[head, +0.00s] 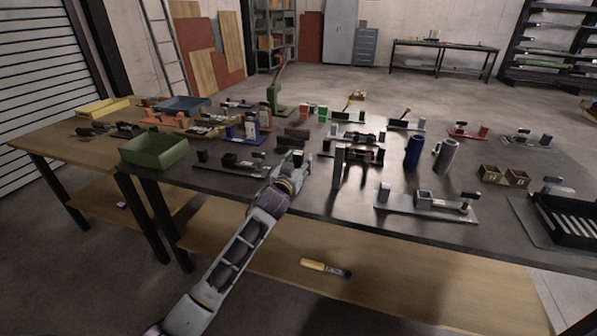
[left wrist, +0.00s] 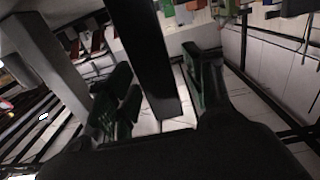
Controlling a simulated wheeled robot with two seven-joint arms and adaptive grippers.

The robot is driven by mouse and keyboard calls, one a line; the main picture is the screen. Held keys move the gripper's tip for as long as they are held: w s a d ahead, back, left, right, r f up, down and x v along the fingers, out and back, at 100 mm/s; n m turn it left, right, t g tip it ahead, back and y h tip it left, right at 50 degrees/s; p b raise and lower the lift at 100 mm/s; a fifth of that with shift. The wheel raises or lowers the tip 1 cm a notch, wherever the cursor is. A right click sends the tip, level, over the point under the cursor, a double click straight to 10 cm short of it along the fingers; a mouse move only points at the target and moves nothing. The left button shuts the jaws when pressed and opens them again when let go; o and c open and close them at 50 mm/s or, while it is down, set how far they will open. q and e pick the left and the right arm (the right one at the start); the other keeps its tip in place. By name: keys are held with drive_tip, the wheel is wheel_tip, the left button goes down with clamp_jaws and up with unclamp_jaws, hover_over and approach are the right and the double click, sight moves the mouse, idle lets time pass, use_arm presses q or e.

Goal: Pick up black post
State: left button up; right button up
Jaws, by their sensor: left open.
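A slim dark upright post (head: 338,167) stands near the table's front edge in the head view. My left gripper (head: 301,159) is just left of it, low over the tabletop. In the left wrist view a long black post (left wrist: 147,55) reaches down between the two spread fingers of my left gripper (left wrist: 158,84). The gripper is open, and gaps show beside the post, so I see no firm hold. Whether a finger touches it I cannot tell. My right gripper is not in view.
The dark table (head: 300,192) carries several fixtures. A grey fixture plate (head: 400,204) lies to the right, with a blue cylinder (head: 414,151) and a grey cylinder (head: 446,156) behind it. A green bin (head: 154,150) stands at the left. A yellow marker (head: 325,268) lies on the lower shelf.

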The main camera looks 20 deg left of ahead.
use_arm(q)
drive_tip(key=shift+w, duration=0.1)
idle(0.4)
clamp_jaws()
